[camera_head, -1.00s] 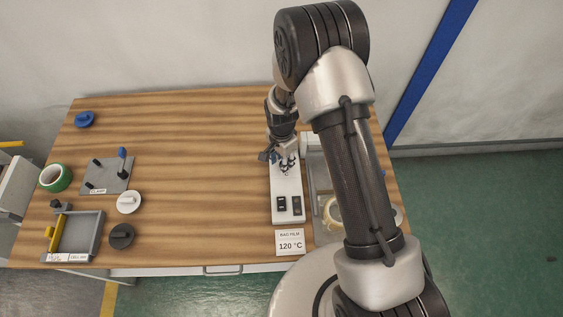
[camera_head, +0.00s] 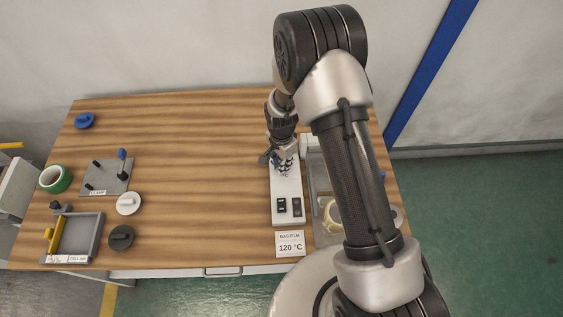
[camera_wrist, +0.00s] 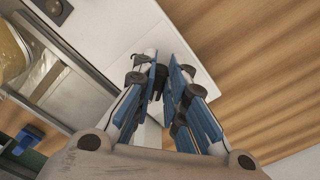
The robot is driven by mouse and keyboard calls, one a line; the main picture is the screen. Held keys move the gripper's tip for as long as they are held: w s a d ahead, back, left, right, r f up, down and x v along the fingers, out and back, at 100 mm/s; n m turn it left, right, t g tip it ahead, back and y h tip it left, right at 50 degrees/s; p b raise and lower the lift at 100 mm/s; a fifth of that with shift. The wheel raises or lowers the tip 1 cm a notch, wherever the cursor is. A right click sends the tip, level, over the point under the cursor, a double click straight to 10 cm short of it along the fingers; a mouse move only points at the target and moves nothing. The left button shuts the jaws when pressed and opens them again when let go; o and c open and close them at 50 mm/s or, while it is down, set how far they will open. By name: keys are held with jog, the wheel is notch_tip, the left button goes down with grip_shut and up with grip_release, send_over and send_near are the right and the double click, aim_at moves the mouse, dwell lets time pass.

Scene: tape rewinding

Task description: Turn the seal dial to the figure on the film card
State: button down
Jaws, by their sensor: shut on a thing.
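The film card (camera_head: 290,243) lies at the table's front edge in the head view and reads "BAG FILM 120 °C". Behind it is the white control panel (camera_head: 287,188) with two dark switches (camera_head: 289,207); the panel also shows in the wrist view (camera_wrist: 110,25). My gripper (camera_head: 284,168) points down at the panel's far part, fingers close together. In the wrist view my gripper (camera_wrist: 165,82) is shut on a small dark part, seemingly the seal dial, mostly hidden between the fingertips. The dial's pointer and figures cannot be read.
A clear-lidded machine bed with a cream roll (camera_head: 332,213) stands right of the panel, partly behind my arm. Left are a green tape roll (camera_head: 55,179), a grey peg plate (camera_head: 107,176), a tray (camera_head: 98,237) and white and dark discs. The middle table is clear.

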jog(key=shift+n, duration=0.4)
jog(key=n, duration=0.3)
jog(key=n+b, duration=0.1)
jog(key=shift+s+d+n, duration=0.2)
jog(key=shift+d+n, duration=0.05)
jog(key=shift+n, duration=0.05)
jog(key=n, duration=0.5)
jog(key=shift+d+b, duration=0.35)
jog(key=n, duration=0.5)
jog(key=shift+d+n+b, duration=0.3)
jog(key=shift+d+n, duration=0.05)
jog(key=shift+n, duration=0.05)
jog(key=shift+w+d+n, duration=0.1)
jog(key=shift+w+n, duration=0.05)
jog(key=shift+n, duration=1)
jog(key=shift+w+d+n, duration=0.1)
jog(key=shift+n, duration=1.05)
jog(key=c, duration=1.6)
grip_release()
jog(key=shift+c, duration=0.2)
